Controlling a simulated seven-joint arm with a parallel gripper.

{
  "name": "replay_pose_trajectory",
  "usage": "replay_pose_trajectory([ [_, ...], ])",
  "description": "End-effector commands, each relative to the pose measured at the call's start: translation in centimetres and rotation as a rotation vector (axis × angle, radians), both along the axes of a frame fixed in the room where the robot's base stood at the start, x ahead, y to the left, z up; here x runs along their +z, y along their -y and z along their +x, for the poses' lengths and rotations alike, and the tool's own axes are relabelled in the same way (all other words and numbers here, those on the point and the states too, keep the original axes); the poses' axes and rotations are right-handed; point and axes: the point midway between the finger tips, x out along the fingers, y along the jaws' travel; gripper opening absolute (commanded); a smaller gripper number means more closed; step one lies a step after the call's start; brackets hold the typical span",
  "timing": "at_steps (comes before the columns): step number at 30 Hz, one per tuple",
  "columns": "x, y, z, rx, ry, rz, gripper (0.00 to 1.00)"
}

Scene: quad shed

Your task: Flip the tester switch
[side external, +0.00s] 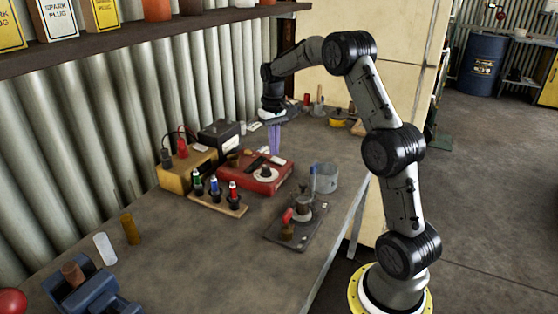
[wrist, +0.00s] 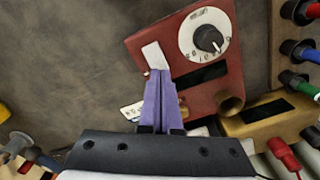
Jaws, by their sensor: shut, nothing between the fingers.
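The tester appears to be the red box (side external: 240,183) on the bench; the wrist view shows its red top (wrist: 190,70) with a round white dial (wrist: 208,38), dark slots and a brass-coloured knob (wrist: 230,105). My gripper (side external: 274,152) is above the far right edge of the red box, its purple fingers pointing down. In the wrist view my gripper (wrist: 158,73) is shut and empty, its tips overlapping a white label (wrist: 156,56) at the box edge. Whether the tips touch the box cannot be told. I cannot make out the switch clearly; the fingers may hide it.
A yellow box (side external: 172,174) with red and black leads stands left of the tester. A wooden block (side external: 222,204) with coloured posts is in front. A dark plate with a red-knobbed lever (side external: 290,232) and a grey cup (side external: 325,178) are to the right.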

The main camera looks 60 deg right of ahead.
Motion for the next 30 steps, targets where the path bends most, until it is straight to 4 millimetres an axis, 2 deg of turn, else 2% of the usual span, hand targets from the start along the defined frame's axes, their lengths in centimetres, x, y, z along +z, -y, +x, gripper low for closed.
replay_pose_trajectory([
  [30,-1.4,0.0,0.0,0.0,-0.001,0.001,0.0],
])
